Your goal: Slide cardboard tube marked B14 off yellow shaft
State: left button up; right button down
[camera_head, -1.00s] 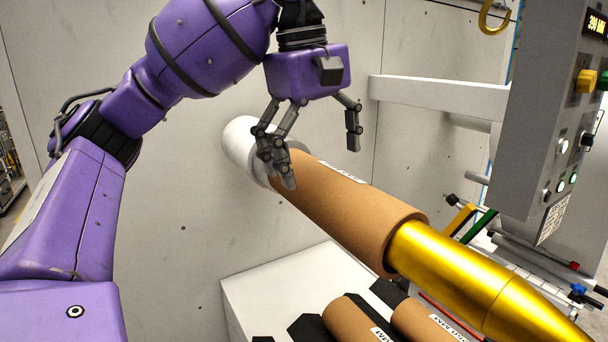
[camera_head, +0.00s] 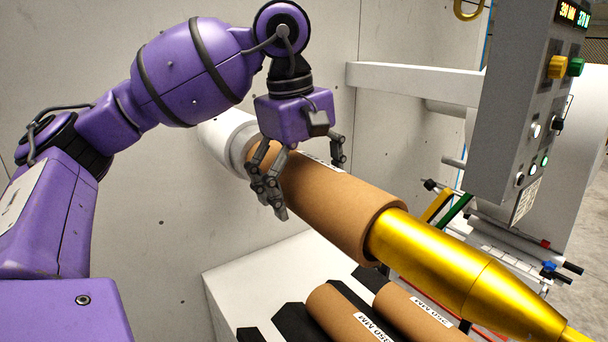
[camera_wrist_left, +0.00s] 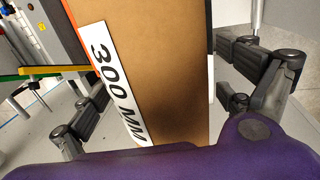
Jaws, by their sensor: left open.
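The brown cardboard tube (camera_head: 335,205) sits around the yellow shaft (camera_head: 435,262), whose bare tapered end sticks out toward the lower right. No B14 mark is readable; a white label (camera_wrist_left: 113,75) on the tube reads 300 MM in the left wrist view. My left gripper (camera_head: 304,174) is open over the tube near its far end, by the white collar (camera_head: 228,138). In the left wrist view the tube (camera_wrist_left: 170,70) lies between the spread fingers, with gaps on both sides. The far fingertips are partly hidden behind the tube. My right gripper is not in view.
Below the shaft, several dark wedge blocks hold two loose brown tubes (camera_head: 345,312) on a white stand (camera_head: 225,285). A grey control panel (camera_head: 515,110) with buttons hangs at the right. A white beam (camera_head: 410,82) runs behind the shaft. A pale wall stands behind.

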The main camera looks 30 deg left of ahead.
pick_arm(q)
jog(key=c, duration=1.9)
jog(key=shift+r, duration=0.2)
